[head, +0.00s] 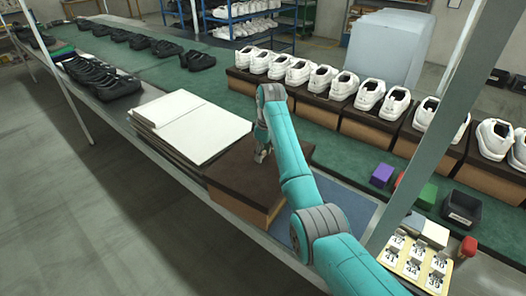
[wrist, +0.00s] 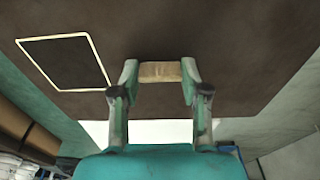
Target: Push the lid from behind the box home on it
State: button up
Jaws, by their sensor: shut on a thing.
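The box (head: 238,208) stands on the bench, with brown sides. Its dark brown lid (head: 235,172) lies over the top; I cannot tell whether it is fully down at the back, where my arm hides part of it. In the wrist view the lid (wrist: 220,35) fills most of the picture and carries a dark label with a pale outline (wrist: 65,62). My gripper (head: 263,154) is over the lid. In the wrist view my gripper (wrist: 160,75) has its fingers on both sides of a small tan block (wrist: 160,71), shut on it, against the lid.
A stack of white sheets or boards (head: 190,125) lies left of the box. White shoes on brown boxes (head: 370,118) line the bench behind.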

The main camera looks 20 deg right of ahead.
jog(key=o, duration=1.1)
jog(key=shift+r, duration=0.1)
jog(key=r, duration=0.6)
jog(key=shift+s+d+r, duration=0.2)
jog(key=shift+s+d, duration=0.05)
jog(key=shift+d, duration=0.05)
jog(key=shift+s+r, duration=0.1)
jog(key=shift+r, duration=0.35)
